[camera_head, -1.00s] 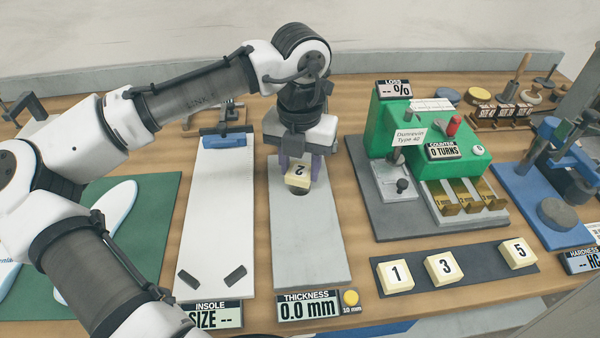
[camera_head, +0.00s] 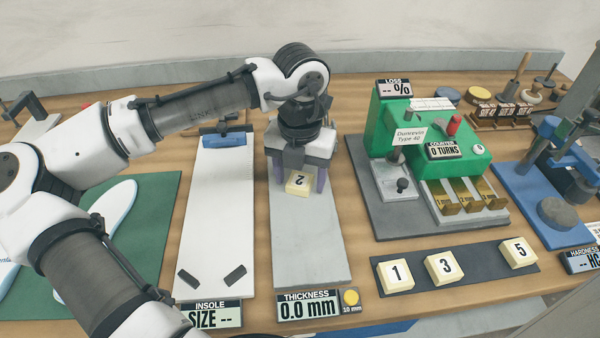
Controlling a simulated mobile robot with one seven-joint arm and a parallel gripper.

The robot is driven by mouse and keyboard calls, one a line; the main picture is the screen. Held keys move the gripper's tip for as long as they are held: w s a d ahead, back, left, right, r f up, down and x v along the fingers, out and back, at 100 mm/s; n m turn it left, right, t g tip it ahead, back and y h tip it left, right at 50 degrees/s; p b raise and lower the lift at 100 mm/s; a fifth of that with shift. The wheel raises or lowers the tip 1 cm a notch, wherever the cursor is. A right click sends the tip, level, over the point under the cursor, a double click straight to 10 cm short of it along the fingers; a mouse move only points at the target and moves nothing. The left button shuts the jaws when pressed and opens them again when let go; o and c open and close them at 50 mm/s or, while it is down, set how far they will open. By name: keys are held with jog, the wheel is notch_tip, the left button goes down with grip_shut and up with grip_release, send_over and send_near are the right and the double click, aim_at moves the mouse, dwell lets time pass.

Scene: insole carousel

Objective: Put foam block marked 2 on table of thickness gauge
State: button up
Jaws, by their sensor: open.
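The cream foam block marked 2 (camera_head: 298,184) sits at the far part of the grey thickness gauge (camera_head: 310,246), where the gauge's small dark round table was visible before. The block now covers that spot, so I cannot see the round table or the contact under the block. My gripper (camera_head: 299,180) points down over the block, its purple fingers open on either side with small gaps. The thickness display (camera_head: 308,307) reads 0.0 mm.
Blocks 1 (camera_head: 396,276), 3 (camera_head: 444,268) and 5 (camera_head: 519,254) stand on a dark strip (camera_head: 483,267) at the right front. The green machine (camera_head: 432,140) stands right of the gauge. The white insole board (camera_head: 215,225) lies left. The gauge's near plate is clear.

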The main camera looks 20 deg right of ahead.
aim_at(300, 180)
notch_tip(300, 180, up, 12)
jog(key=shift+r, duration=0.15)
dwell(0.4)
dwell(1.2)
